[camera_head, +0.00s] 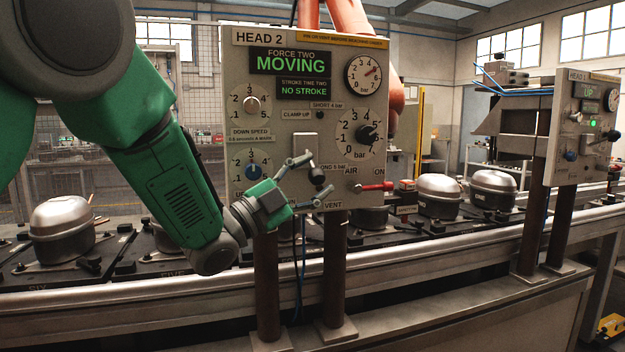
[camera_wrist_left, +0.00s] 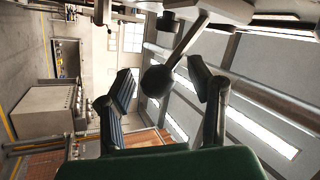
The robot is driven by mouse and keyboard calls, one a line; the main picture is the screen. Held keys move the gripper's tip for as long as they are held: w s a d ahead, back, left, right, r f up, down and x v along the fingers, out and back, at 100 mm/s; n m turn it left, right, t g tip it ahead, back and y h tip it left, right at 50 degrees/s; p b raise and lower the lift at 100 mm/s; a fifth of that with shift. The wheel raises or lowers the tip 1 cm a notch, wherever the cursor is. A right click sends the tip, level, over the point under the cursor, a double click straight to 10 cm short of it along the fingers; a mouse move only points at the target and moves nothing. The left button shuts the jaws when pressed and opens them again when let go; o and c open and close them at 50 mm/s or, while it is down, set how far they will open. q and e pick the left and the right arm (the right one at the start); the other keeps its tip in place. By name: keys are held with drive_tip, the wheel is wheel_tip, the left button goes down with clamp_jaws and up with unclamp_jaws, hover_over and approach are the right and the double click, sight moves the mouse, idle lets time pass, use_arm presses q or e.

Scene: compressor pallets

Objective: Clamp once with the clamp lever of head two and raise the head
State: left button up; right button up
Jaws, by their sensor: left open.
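The grey HEAD 2 panel (camera_head: 345,100) stands on two brown posts. Its displays read "FORCE TWO MOVING" and "STROKE TIME TWO NO STROKE". The clamp lever (camera_head: 306,147) is on the panel under the "CLAMP UP" label. Its dark ball end points down and outward. My left gripper (camera_head: 314,181) is at the lever with its fingers spread, one above and one below the ball. In the left wrist view, the black ball (camera_wrist_left: 157,81) on its pale lever lies between the two open fingers. Contact with the fingers cannot be told. My right gripper is not in view.
A red-handled air valve (camera_head: 373,187) sticks out right of the gripper. Dials and knobs surround the lever, including a blue knob (camera_head: 254,172). Compressors (camera_head: 440,195) stand on the conveyor behind. The HEAD 1 panel (camera_head: 585,115) is at right. A rail (camera_head: 120,292) runs across the front.

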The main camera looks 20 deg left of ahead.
use_arm(q)
drive_tip(key=shift+s+a+f, duration=0.1)
drive_tip(key=shift+s+f, duration=0.05)
drive_tip(key=shift+s, duration=0.1)
drive_tip(key=v, duration=1.1)
drive_tip(key=shift+f, duration=0.15)
